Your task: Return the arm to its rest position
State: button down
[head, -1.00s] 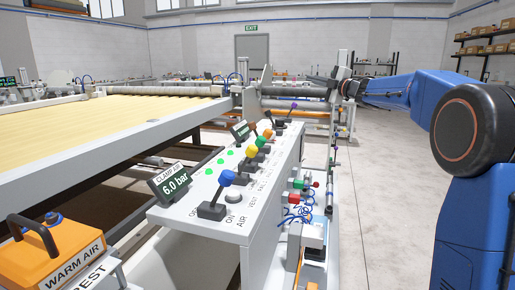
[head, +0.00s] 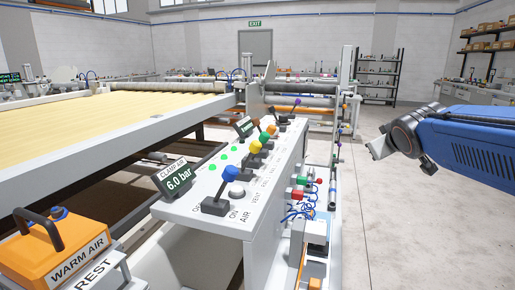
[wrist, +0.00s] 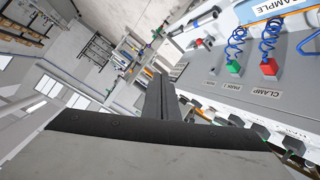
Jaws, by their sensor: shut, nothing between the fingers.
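My gripper (head: 377,147) is at the right in the head view, at the end of my blue arm. It hangs in free air to the right of the control console (head: 262,190), apart from it. It is shut and empty. In the wrist view the closed fingers (wrist: 160,97) point up the picture, with nothing held. My arm reaches in from the right edge; the rest of it is out of view.
The console carries a blue-knobbed lever (head: 229,176), several coloured levers and a "6.0 bar" display (head: 179,178). An orange warm air tool (head: 55,250) sits at the lower left. The quilting table (head: 100,140) fills the left. Floor (head: 400,225) at right is clear.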

jog(key=s+a+f+m+g+y, duration=0.1)
jog(key=s+a+f+m+g, duration=0.1)
jog(key=s+f, duration=0.9)
jog(key=s+a+f+m+g+y, duration=0.1)
jog(key=s+a+f+g, duration=0.3)
jog(key=s+f, duration=0.8)
jog(key=s+g, duration=0.1)
jog(key=s, duration=0.6)
jog(key=shift+f+m+g+y, duration=0.25)
jog(key=shift+m+g+y, duration=0.05)
jog(key=shift+m+g, duration=0.1)
jog(key=shift+a, duration=0.1)
